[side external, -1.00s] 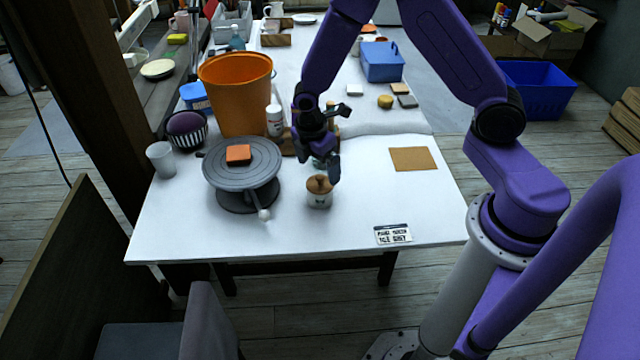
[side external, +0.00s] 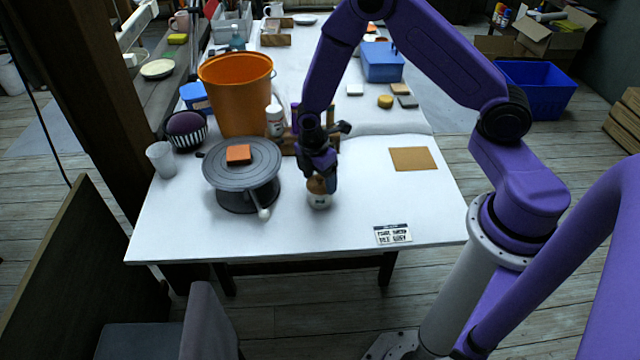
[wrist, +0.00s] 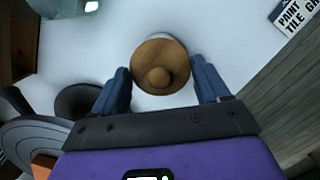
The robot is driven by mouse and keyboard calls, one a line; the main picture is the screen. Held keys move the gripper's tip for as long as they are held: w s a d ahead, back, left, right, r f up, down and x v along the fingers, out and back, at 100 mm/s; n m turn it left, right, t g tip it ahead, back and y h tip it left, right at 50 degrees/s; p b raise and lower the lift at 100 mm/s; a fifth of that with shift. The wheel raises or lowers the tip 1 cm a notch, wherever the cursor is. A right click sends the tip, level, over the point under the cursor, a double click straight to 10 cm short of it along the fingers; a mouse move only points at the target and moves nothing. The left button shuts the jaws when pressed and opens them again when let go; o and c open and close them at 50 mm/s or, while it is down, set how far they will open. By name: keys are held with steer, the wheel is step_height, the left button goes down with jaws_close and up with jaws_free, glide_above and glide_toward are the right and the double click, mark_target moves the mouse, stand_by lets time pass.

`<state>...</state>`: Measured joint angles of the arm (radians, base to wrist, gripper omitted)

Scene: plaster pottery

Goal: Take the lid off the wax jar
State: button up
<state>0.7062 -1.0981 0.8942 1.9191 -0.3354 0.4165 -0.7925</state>
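The wax jar (side external: 319,202) stands upright on the white table, a small pale jar with a round wooden lid. My gripper (side external: 322,184) is right at the lid, over the jar. In the wrist view my gripper (wrist: 162,78) is open, one finger on each side of the lid, with gaps between fingers and lid. In the side view the gripper covers part of the lid.
A grey turntable (side external: 242,165) with an orange block (side external: 238,153) stands left of the jar. An orange bucket (side external: 236,100) and a white bottle (side external: 275,120) are behind. A label card (side external: 393,234) lies front right. The table right of the jar is mostly clear.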

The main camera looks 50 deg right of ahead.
stand_by(0.3)
steer(key=shift+r, duration=0.85)
steer(key=s+r, duration=1.1)
steer(key=s, duration=0.3)
steer(key=s+a+f, duration=0.3)
steer(key=s+f, duration=0.1)
steer(key=s, duration=0.4)
steer(key=shift+n, duration=0.4)
steer(key=w+a+f, duration=0.1)
steer(key=w+f, duration=0.2)
steer(key=w, duration=0.1)
steer(key=w+a+f, duration=0.1)
steer(key=w+f, duration=0.2)
steer(key=w, duration=0.2)
steer(key=w+a+f, duration=0.1)
steer(key=w+f, duration=0.3)
steer(key=shift+w, duration=0.2)
steer(key=shift+w+f, duration=0.2)
steer(key=shift+f, duration=0.05)
steer(key=shift+a+f, duration=0.1)
steer(key=shift+f, duration=1.4)
